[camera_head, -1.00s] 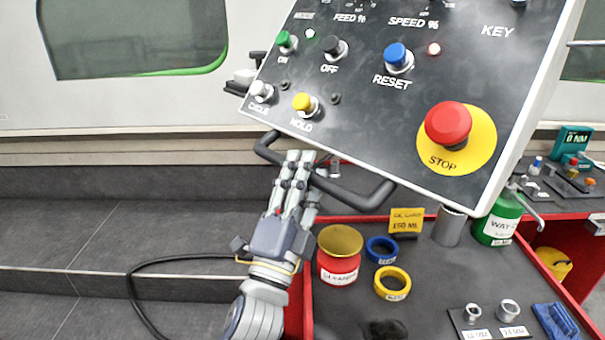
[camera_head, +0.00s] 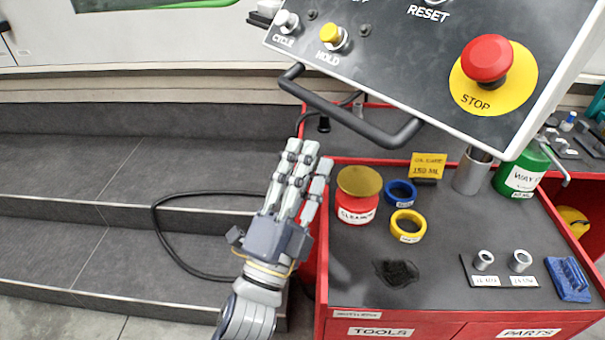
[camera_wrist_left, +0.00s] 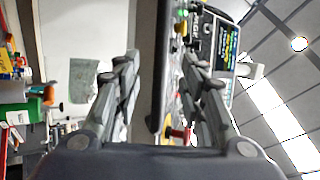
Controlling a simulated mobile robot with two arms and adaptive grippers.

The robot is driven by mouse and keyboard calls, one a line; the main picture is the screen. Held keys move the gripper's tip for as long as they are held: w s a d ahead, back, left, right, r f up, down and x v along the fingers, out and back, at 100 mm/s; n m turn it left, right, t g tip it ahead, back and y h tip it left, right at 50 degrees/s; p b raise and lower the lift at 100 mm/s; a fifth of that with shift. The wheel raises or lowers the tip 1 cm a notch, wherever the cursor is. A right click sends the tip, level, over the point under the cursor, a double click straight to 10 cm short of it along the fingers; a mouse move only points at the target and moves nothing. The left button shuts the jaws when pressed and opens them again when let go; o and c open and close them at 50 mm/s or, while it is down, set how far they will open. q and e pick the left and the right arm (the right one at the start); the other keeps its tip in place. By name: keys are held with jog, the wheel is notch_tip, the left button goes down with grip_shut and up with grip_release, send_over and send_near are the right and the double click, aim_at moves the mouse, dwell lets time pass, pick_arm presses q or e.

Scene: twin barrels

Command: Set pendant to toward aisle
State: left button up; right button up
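The pendant (camera_head: 410,65) is a black tilted control panel with a white edge, a red stop button and small coloured knobs. Its top is cut off in the head view. A dark handle bar (camera_head: 350,117) runs along its lower edge. My left gripper (camera_head: 308,153) is below and left of the handle, fingers pointing up at it, with a visible gap in the picture. In the left wrist view its fingers are spread apart, and the pendant (camera_wrist_left: 152,70) shows edge-on beyond and between them. Nothing is held. My right gripper is not in view.
A red tool cart (camera_head: 440,290) stands below the pendant, holding a red cleaner can (camera_head: 356,212), blue and yellow rings, sockets and a green bottle (camera_head: 522,170). Grey steps (camera_head: 70,160) fill the left side. A black cable (camera_head: 165,235) loops beside my left arm.

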pick_arm(q)
jog(key=shift+v, duration=0.85)
